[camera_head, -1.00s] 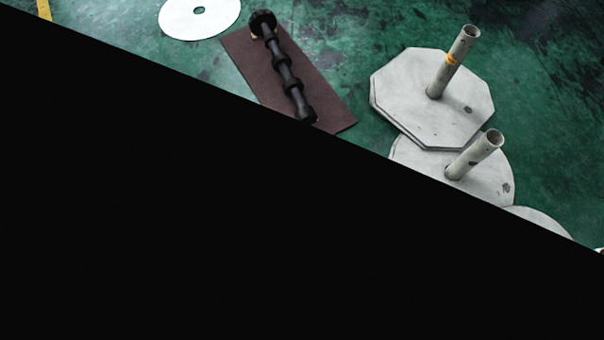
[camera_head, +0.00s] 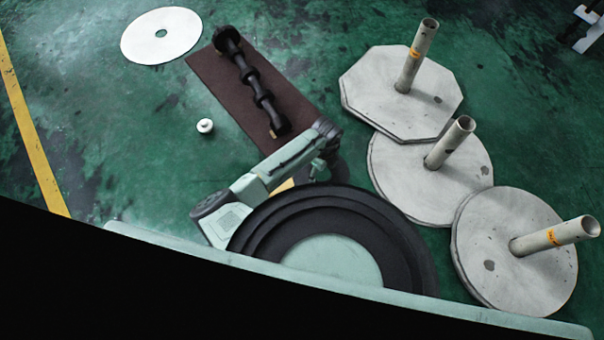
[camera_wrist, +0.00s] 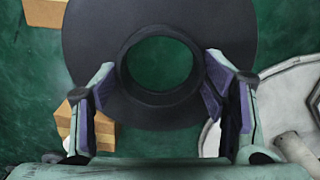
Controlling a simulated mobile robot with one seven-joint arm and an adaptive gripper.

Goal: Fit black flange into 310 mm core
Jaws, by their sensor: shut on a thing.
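The black flange (camera_wrist: 90,50) is a wide dark disc with a raised round hub and an open hole. In the wrist view my gripper (camera_wrist: 160,66) is shut on its hub, one purple-padded finger on each side. In the head view my gripper (camera_head: 322,166) hangs low, right of the brown mat's near end; the flange is hard to make out there. Three grey tube cores rise from pale plates: one on an octagonal plate (camera_head: 408,62), a middle one (camera_head: 450,143) and a leaning one at right (camera_head: 553,238). I cannot tell which is 310 mm.
A black ribbed rod (camera_head: 252,82) lies on the brown mat (camera_head: 207,70). A white disc (camera_head: 150,45) and a small white knob (camera_head: 205,126) lie on the green floor. Wooden blocks (camera_wrist: 103,132) show below the flange. A pale plate (camera_wrist: 270,95) is at right.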

